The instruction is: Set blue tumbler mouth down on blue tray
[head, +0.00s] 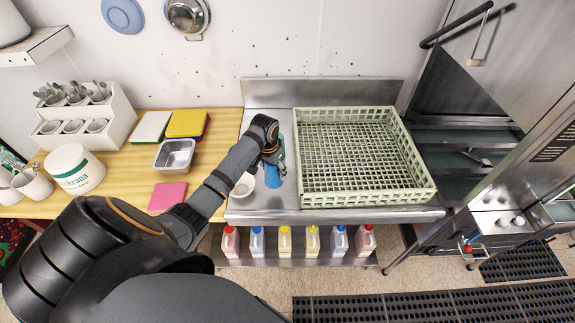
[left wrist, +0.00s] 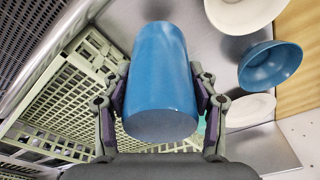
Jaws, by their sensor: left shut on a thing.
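The blue tumbler (head: 272,179) is held by my left gripper (head: 271,160) over the steel counter, left of the pale green rack. In the left wrist view the blue tumbler (left wrist: 160,75) sits between the two fingers of my left gripper (left wrist: 160,100), which is shut on it. The end nearest the wrist camera looks like a closed flat face; the far end is hidden. I cannot tell whether the tumbler touches the counter. I cannot make out a blue tray in either view. My right gripper is not in view.
A large green rack (head: 428,190) stands close to the right of the tumbler. A white bowl (head: 242,186) is just left of it. A blue bowl (left wrist: 268,66) shows in the left wrist view. A metal pan (head: 174,155) and a pink cloth (head: 167,196) lie on the wooden counter.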

